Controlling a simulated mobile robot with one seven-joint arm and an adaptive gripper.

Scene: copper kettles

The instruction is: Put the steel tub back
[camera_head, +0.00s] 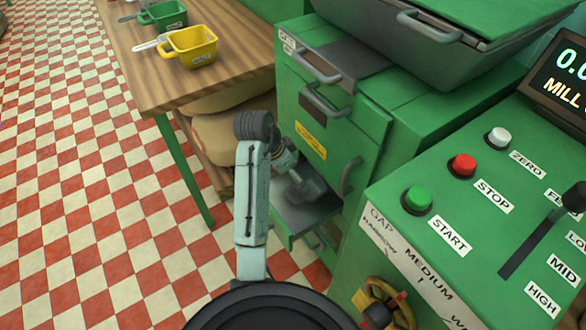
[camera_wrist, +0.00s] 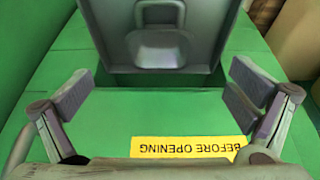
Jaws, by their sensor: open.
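A grey metal tub (camera_head: 297,217) shows low at the front of the green cabinet, partly hidden by my arm and gripper. My gripper (camera_head: 303,186) is just above the tub in the head view. In the wrist view my gripper (camera_wrist: 165,88) has its fingers spread wide with nothing between them. The tub lies beyond the fingertips; I cannot tell whether they touch it.
The green cabinet (camera_head: 355,125) has several handles and a yellow label (camera_head: 311,140). A wooden table (camera_head: 150,70) holds a yellow tub (camera_head: 192,47) and a green tub (camera_head: 162,15). Sacks (camera_head: 225,135) lie beneath it. A control panel (camera_head: 470,215) stands right. The checkered floor is open at left.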

